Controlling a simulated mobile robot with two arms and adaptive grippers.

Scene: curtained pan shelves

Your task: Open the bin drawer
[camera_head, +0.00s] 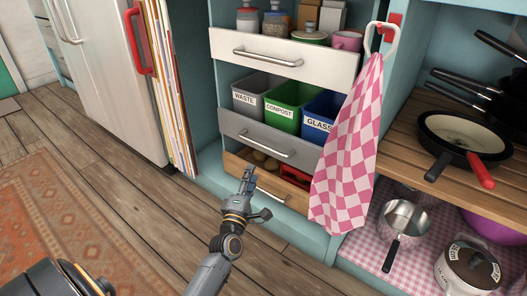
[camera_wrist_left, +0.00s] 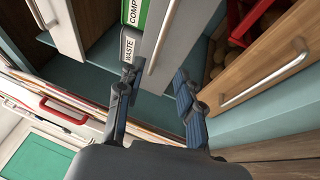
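The bin drawer (camera_head: 230,122) has a grey front and a metal bar handle (camera_head: 267,146). Its waste bin (camera_head: 254,97), green compost bin (camera_head: 284,109) and blue glass bin (camera_head: 316,121) show above the front. My left gripper (camera_head: 249,176) is below and in front of this handle, near the wooden lower drawer. In the left wrist view, my left gripper (camera_wrist_left: 154,73) has its fingers spread and holds nothing. The grey drawer's handle (camera_wrist_left: 160,40) shows ahead between the fingertips, apart from them as far as I can tell. My right gripper is not in view.
A white drawer (camera_head: 284,60) with jars is above, and a wooden drawer (camera_head: 236,162) is below. A pink checked towel (camera_head: 350,150) hangs over the drawers' right side. A fridge (camera_head: 110,75) stands left.

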